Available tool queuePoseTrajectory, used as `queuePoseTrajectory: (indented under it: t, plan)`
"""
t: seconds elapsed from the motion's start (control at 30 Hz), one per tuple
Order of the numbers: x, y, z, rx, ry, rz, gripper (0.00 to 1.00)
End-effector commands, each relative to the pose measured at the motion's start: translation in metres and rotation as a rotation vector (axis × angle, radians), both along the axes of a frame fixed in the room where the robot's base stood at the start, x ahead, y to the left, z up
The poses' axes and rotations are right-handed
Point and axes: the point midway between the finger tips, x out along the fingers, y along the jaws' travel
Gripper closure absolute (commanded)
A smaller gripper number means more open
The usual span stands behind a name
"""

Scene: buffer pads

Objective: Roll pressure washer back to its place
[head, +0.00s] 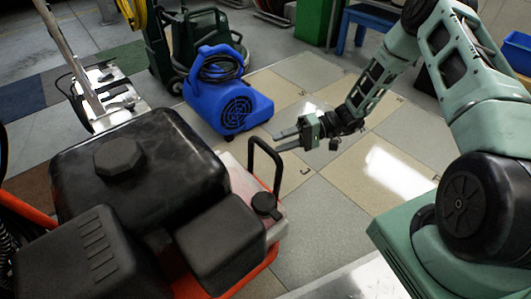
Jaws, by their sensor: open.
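A large machine with a black engine-like top (140,165) and red-orange frame parts fills the lower left; I take it to be the pressure washer. A black loop handle (265,158) stands upright at its right side, beside a black cap. My gripper (276,140) is open and empty, its two fingers pointing left. In the picture its fingertips lie just right of the top of the loop handle. I cannot tell whether they touch it, but the handle is not seen between them. The machine's wheels and lower parts are hidden.
A blue blower (225,95) stands behind the gripper, with a dark green machine (205,35) behind it. A metal-decked machine (105,95) with a long handle is at left. Grey and beige floor pads (325,195) are clear to the right. A blue bench (372,18) is at back.

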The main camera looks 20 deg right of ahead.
Motion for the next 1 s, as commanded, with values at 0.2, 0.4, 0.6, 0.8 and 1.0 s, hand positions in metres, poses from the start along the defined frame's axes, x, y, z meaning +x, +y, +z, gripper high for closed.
queuePoseTrajectory:
  t: [0.2, 0.4, 0.6, 0.8, 1.0]
  plan:
    - [0.003, 0.037, -0.01, 0.0, -0.001, 0.002, 0.59]
    - [0.005, 0.052, -0.011, -0.001, -0.001, 0.001, 0.59]
    - [0.005, 0.054, -0.01, -0.001, -0.001, 0.0, 0.59]
    - [0.005, 0.054, -0.01, -0.001, -0.001, 0.0, 0.81]
    - [0.005, 0.054, -0.01, -0.001, 0.0, 0.0, 1.0]
